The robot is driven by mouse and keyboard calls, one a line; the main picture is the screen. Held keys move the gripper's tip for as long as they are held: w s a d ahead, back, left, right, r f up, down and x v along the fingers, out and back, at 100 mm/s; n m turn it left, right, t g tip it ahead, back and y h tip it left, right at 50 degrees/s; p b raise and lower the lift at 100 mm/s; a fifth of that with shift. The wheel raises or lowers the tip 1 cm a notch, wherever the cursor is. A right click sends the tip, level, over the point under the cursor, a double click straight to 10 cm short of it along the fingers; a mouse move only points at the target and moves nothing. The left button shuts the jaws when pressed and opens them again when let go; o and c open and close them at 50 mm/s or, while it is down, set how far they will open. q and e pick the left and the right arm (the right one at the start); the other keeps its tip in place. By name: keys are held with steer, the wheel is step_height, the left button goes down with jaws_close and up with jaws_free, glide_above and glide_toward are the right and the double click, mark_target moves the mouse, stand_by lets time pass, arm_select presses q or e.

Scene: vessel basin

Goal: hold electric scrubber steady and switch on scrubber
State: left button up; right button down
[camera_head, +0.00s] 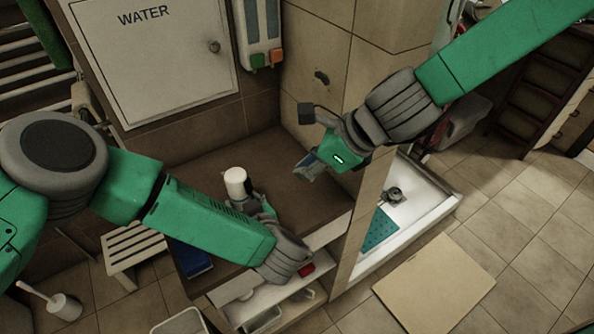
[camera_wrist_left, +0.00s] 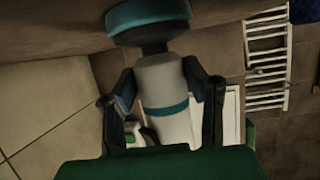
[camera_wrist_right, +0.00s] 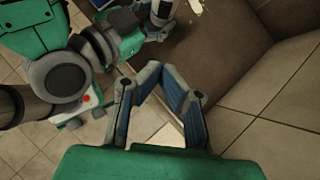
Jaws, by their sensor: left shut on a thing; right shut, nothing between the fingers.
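The electric scrubber (camera_head: 236,180) is white and stands roughly upright above the brown counter. In the left wrist view its white body (camera_wrist_left: 166,82) has a teal band, with a wide teal head at the top of the picture. My left gripper (camera_head: 243,203) is shut around the body, one finger on each side. My right gripper (camera_head: 304,168) is shut and empty, up and to the right of the scrubber, apart from it. In the right wrist view its fingertips (camera_wrist_right: 161,72) come together, and the scrubber (camera_wrist_right: 163,10) shows at the top edge. I cannot make out the switch.
The brown counter (camera_head: 297,200) is mostly bare around the scrubber. A tiled wall (camera_head: 312,90) and a cabinet marked WATER (camera_head: 155,55) stand behind. A soap dispenser (camera_head: 258,30) hangs above. A shower tray (camera_head: 425,200) lies to the right, and a red item (camera_head: 306,269) on the shelf below.

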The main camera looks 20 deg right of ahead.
mark_target(249, 186)
stand_by(0.3)
steer(key=shift+s+d+f, duration=0.15)
steer(key=shift+d+f, duration=0.1)
steer(key=shift+f, duration=0.45)
steer(key=shift+w+a+r+x, duration=0.2)
steer(key=shift+a+r+x, duration=0.1)
steer(key=shift+x, duration=1.85)
steer(key=shift+w+a+r+x, duration=0.2)
steer(key=shift+a+r+x, duration=0.15)
steer(key=shift+x, duration=1.8)
steer(key=shift+w+a+r+x, duration=0.2)
steer(key=shift+a+r+x, duration=0.1)
steer(key=shift+x, duration=1.85)
steer(key=shift+w+a+f, duration=0.1)
